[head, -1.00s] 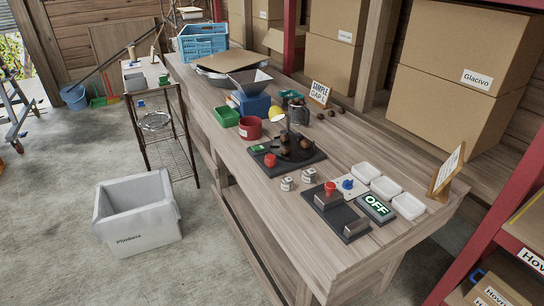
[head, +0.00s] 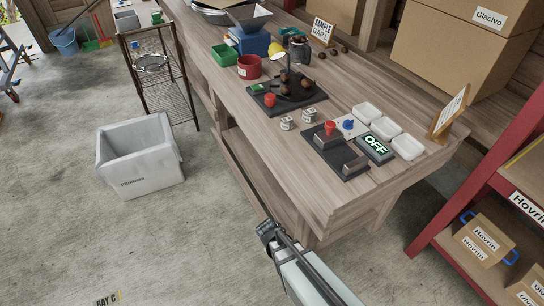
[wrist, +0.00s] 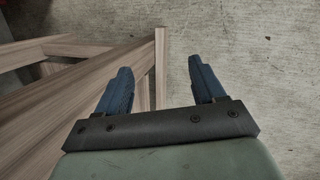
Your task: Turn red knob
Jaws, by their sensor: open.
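One red knob (head: 330,127) sits on the black and grey device (head: 343,165) near the right end of the workbench. Another red knob (head: 270,99) is on a black board (head: 262,109) further back, with brown chestnuts and a lamp on it. Which one the task means I cannot tell. My gripper (head: 266,230) is low in front of the bench's front edge, well apart from both knobs. In the wrist view my gripper (wrist: 160,66) is open and empty, with two dark blue fingers; bench legs and concrete floor lie beyond, and no knob shows.
An "OFF" display (head: 376,149), a blue knob (head: 348,124) and several white trays (head: 407,146) are beside the device. The wooden workbench (head: 345,195) edge lies between my gripper and them. A white bin (head: 140,160) stands left; a red shelf (head: 480,190) stands right.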

